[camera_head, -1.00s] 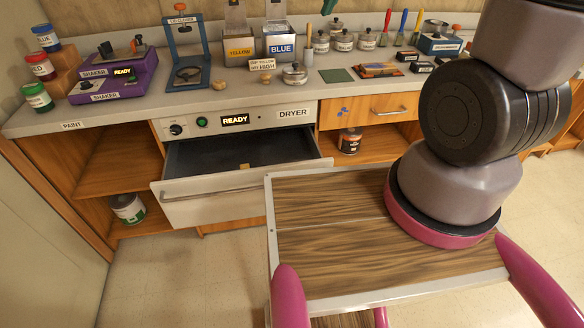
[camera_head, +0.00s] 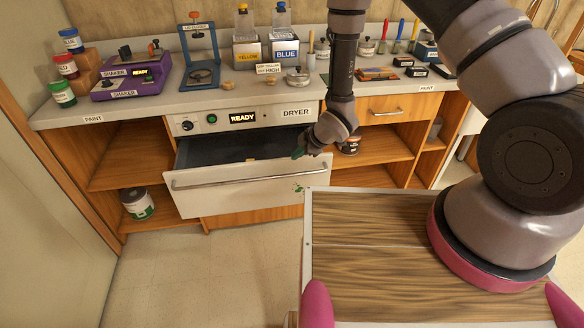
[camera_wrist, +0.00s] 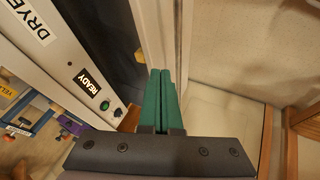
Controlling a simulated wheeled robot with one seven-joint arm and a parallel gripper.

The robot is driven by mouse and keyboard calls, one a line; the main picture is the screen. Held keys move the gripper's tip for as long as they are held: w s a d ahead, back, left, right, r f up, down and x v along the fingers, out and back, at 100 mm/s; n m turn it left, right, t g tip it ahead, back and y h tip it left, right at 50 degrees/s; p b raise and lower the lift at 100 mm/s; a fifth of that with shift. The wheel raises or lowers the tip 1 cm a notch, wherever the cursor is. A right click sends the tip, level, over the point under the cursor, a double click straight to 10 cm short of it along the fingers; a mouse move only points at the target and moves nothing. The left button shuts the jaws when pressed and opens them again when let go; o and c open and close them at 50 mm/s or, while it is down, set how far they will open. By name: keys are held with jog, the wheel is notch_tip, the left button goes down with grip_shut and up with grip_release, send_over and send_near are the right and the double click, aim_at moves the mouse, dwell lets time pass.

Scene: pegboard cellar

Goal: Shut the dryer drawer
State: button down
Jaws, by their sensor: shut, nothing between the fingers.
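The dryer drawer (camera_head: 250,190) is pulled out below the dryer panel (camera_head: 241,119). Its white front has a long bar handle, and its dark inside shows behind the front. My gripper (camera_head: 299,154) is shut and empty at the right end of the drawer's upper edge. In the wrist view, the green fingers of my gripper (camera_wrist: 161,100) are pressed together beside the pale drawer front (camera_wrist: 157,35), with the dark inside to the left. I cannot tell whether the fingertips touch the drawer.
The counter (camera_head: 150,108) above holds a purple shaker (camera_head: 131,83), a blue stand and yellow and blue containers. Open shelves flank the dryer, with a can (camera_head: 137,204) at lower left. A wood-topped surface (camera_head: 370,260) is in front at right. Floor is clear below the drawer.

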send_near(278, 170)
jog(key=x, duration=0.4)
jog(key=shift+w+a+f, duration=0.1)
jog(key=shift+a+f, duration=0.05)
jog(key=shift+f, duration=0.05)
